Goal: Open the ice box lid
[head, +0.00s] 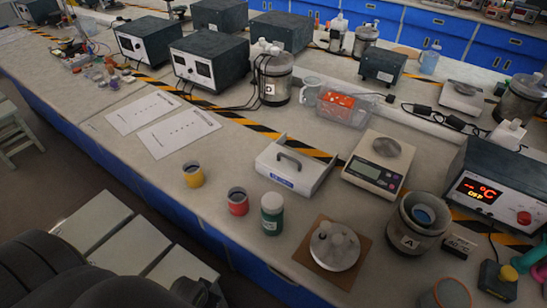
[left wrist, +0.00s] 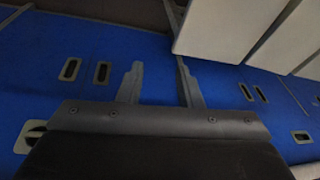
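A low white box (head: 280,178) stands on the bench in the middle of the head view, and I take it to be the ice box. Its flat white lid (head: 309,172) is on and carries a dark arched handle (head: 289,157). No gripper is near it. My left gripper shows in the left wrist view (left wrist: 160,85); its two fingers are apart with nothing between them. It is in front of blue cabinet fronts, away from the box. Dark parts of my own arm fill the lower left of the head view. My right gripper is not in view.
Yellow (head: 194,176), red (head: 238,203) and green-labelled (head: 272,215) containers stand in front of the box. A scale (head: 374,175) stands right of it. Papers (head: 178,137) lie to the left.

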